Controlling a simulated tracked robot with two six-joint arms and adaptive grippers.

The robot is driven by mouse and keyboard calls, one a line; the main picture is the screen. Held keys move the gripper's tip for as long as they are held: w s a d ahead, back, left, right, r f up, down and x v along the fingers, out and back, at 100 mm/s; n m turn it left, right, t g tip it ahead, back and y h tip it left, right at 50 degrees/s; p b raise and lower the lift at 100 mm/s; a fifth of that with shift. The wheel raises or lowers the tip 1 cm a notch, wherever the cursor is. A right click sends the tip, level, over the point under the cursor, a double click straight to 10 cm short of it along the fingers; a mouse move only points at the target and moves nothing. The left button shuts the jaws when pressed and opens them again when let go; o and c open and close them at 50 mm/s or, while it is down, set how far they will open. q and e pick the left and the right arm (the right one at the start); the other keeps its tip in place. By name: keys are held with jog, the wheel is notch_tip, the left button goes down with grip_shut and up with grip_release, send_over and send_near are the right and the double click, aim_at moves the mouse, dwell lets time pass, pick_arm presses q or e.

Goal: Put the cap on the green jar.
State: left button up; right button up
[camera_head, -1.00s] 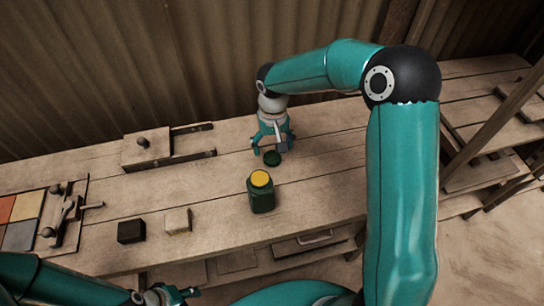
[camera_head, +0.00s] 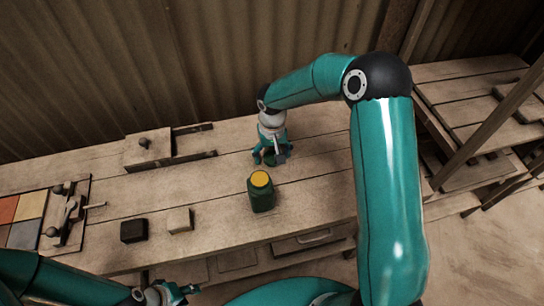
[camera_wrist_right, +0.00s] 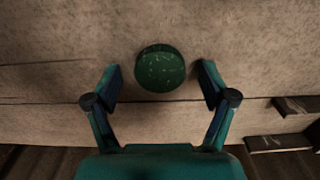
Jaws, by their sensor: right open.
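The green jar (camera_head: 262,196) stands upright on the workbench, with a yellow top surface showing and no cap on it. The dark green round cap (camera_wrist_right: 160,68) lies on the bench behind the jar; in the head view it is mostly hidden by my right gripper (camera_head: 271,158). In the right wrist view my right gripper (camera_wrist_right: 160,85) is open, with one finger on each side of the cap and a gap on both sides. My left gripper (camera_head: 172,294) is at the bottom edge of the head view, away from the jar; its jaws are too small to read.
A black block (camera_head: 134,230) and a pale block (camera_head: 180,219) sit left of the jar. A tray of coloured tiles (camera_head: 50,236) is at the far left. A wooden fixture with a knob (camera_head: 148,151) stands at the back. The bench around the jar is clear.

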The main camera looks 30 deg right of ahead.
aim_at(272, 157)
jog(key=c, duration=0.8)
jog(key=shift+r, duration=0.1)
notch_tip(272, 157, up, 20)
jog(key=b, duration=0.1)
dwell(0.3)
